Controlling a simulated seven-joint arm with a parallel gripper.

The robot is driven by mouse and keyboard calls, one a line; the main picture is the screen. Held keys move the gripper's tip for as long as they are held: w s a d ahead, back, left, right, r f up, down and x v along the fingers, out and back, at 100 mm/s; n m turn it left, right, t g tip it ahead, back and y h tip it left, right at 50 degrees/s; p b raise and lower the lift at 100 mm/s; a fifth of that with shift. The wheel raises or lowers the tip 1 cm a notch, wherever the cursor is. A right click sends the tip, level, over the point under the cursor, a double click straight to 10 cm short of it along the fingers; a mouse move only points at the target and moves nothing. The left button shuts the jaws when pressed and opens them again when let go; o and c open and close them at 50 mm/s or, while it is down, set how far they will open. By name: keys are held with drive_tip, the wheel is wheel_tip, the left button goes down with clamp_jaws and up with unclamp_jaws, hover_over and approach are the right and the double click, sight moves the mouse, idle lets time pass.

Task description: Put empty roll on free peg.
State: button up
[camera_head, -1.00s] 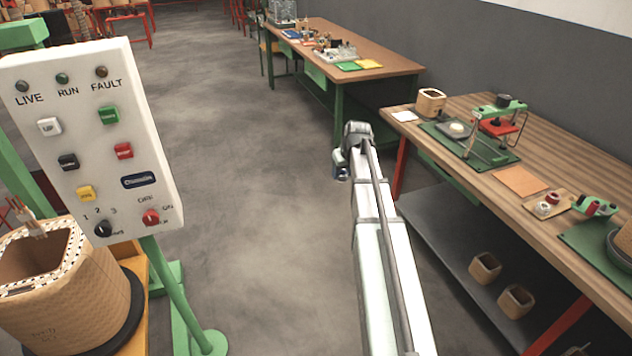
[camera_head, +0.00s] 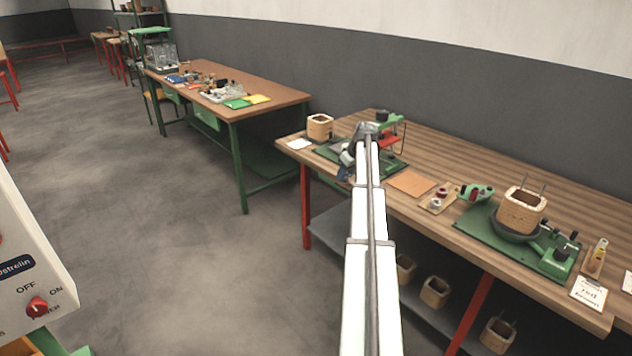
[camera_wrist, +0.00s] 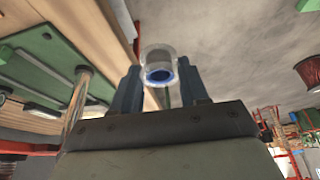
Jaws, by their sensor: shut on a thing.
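My gripper (camera_wrist: 160,82) is shut on a small clear roll (camera_wrist: 157,56) with a blue ring inside, the empty roll, which sits between the two fingertips in the wrist view. In the head view my gripper (camera_head: 346,167) is at the far end of my arm, at the front edge of the wooden bench, and the roll cannot be made out clearly. A dark red wound spool (camera_wrist: 312,72) shows at the right edge of the wrist view, partly cut off.
The wooden bench (camera_head: 455,172) carries a green-based device (camera_head: 390,165), a small tray (camera_head: 438,198) and a coil winder (camera_head: 520,215). A brown table (camera_head: 270,88) stands farther left. A control panel (camera_head: 25,265) is at the lower left. Floor (camera_head: 150,200) between is clear.

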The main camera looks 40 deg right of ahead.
drive_tip(key=s+d+r, duration=0.2)
drive_tip(key=s+d, duration=1.3)
drive_tip(key=d, duration=0.1)
drive_tip(key=s+d+r, duration=0.2)
drive_tip(key=s+d, duration=1.3)
drive_tip(key=d, duration=0.2)
drive_tip(key=shift+r, duration=0.4)
drive_tip(key=shift+f, duration=2.8)
drive_tip(key=shift+f, duration=1.45)
drive_tip(key=o, duration=1.1)
drive_tip(key=shift+o, duration=0.2)
drive_tip(key=o, duration=0.3)
